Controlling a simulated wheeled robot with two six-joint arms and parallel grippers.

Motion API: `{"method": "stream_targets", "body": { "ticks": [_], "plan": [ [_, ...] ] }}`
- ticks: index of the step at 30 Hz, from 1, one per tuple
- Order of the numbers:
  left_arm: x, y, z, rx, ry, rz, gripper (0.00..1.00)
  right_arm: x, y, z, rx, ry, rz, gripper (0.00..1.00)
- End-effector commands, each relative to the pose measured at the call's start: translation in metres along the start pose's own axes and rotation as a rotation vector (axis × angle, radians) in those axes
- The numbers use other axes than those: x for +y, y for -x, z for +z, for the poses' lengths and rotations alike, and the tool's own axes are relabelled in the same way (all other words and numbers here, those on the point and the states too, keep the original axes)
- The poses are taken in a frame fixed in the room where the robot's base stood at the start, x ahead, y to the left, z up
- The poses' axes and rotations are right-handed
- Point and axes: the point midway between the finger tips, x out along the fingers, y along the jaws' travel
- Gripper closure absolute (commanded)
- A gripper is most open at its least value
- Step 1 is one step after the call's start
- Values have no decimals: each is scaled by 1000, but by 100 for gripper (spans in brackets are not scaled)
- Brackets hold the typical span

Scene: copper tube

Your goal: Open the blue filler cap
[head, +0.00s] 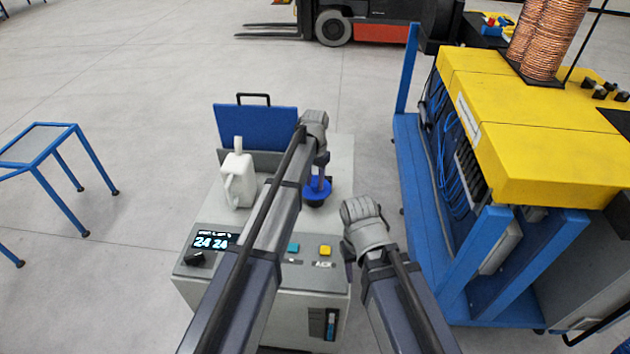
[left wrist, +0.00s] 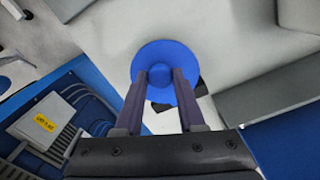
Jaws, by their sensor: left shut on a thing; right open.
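The blue filler cap (head: 316,195) is a round disc with a raised centre knob, on top of the grey machine (head: 342,165). In the left wrist view the cap (left wrist: 165,54) lies at the fingertips, and its knob is between the two fingers. My left gripper (head: 320,184) reaches down over the cap and is shut on the knob; its fingers also show in the left wrist view (left wrist: 160,82). I cannot tell whether the cap is seated or lifted. My right gripper (head: 348,254) is at the machine's right side, apart from the cap, with its fingers mostly hidden.
A white jug (head: 239,184) stands on the machine left of the cap. A blue panel with a black handle (head: 255,127) stands upright behind. The front has a display (head: 213,241) and buttons.

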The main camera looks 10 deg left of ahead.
Motion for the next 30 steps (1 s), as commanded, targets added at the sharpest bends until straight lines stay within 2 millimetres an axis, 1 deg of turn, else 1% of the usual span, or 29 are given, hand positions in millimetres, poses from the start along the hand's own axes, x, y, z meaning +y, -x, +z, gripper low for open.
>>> {"method": "stream_targets", "body": {
  "ticks": [2, 5, 9, 16, 21, 28, 29, 30],
  "plan": [
    [0, 0, 0, -1, 0, 1, 100, 0, 0, 0, 0, 0, 0, 50],
    [-2, 4, -6, -30, 1, 12, 100, 0, 3, 0, 0, 0, 0, 50],
    [-6, 13, -17, -147, 2, 62, 100, 1, 10, 1, 0, 0, 0, 50],
    [-10, 20, -24, -311, 1, 129, 100, 1, 8, 0, 0, 0, 0, 50],
    [-9, 23, -22, -346, 0, 144, 100, 1, 8, 0, 0, 0, 0, 50],
    [-9, 23, -22, -345, 0, 143, 100, 1, 8, 0, 0, 0, 0, 50],
    [-9, 23, -22, -345, 0, 143, 59, 1, 8, 0, 0, 0, 0, 50],
    [-9, 23, -22, -345, 0, 143, 55, 1, 8, 0, 0, 0, 0, 50]
  ]
}}
